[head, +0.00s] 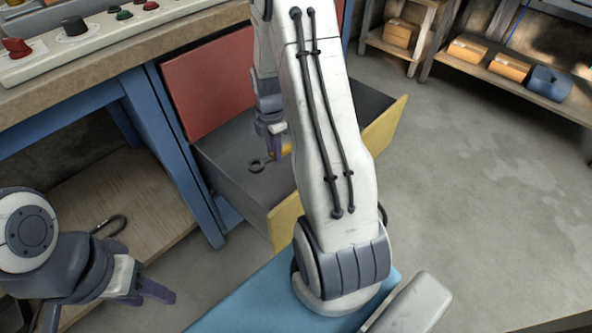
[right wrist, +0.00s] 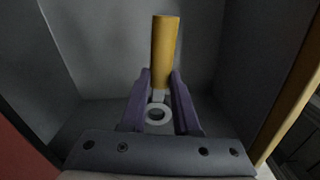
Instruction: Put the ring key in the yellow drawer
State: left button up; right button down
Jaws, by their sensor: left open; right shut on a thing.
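The ring key has a yellow handle and a grey ring. In the head view its ring (head: 257,165) shows against the inside of the drawer. The yellow drawer (head: 284,222) is pulled open, with a yellow front and grey inside. My right gripper (head: 275,138) is shut on the key, over or inside the drawer; the height above its floor is hard to tell. In the right wrist view the handle (right wrist: 164,50) sticks out beyond the purple fingers (right wrist: 159,97), with the ring between them. My left gripper (head: 152,294) is open and empty at the lower left, away from the drawer.
A red panel (head: 212,85) stands above the open drawer, under the workbench top (head: 120,65). A control panel (head: 75,45) with knobs sits on the bench. Shelves (head: 500,55) with boxes stand at the back right. The floor to the right is clear.

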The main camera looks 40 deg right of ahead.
jog(key=n+b, duration=0.2)
jog(key=b, duration=0.1)
send_near(282, 185)
notch_tip(282, 185, down, 6)
jog(key=b, duration=0.5)
jog(key=shift+s+f, duration=0.1)
jog(key=shift+f, duration=0.1)
pick_arm(q)
notch_tip(282, 185, down, 10)
pick_arm(e)
jog(key=shift+r, duration=0.1)
jog(key=c, duration=0.7)
grip_release()
jog(key=shift+o, duration=0.2)
pick_arm(q)
notch_tip(282, 185, up, 6)
jog(key=p, duration=0.6)
pick_arm(e)
notch_tip(282, 185, up, 12)
jog(key=shift+r, duration=0.1)
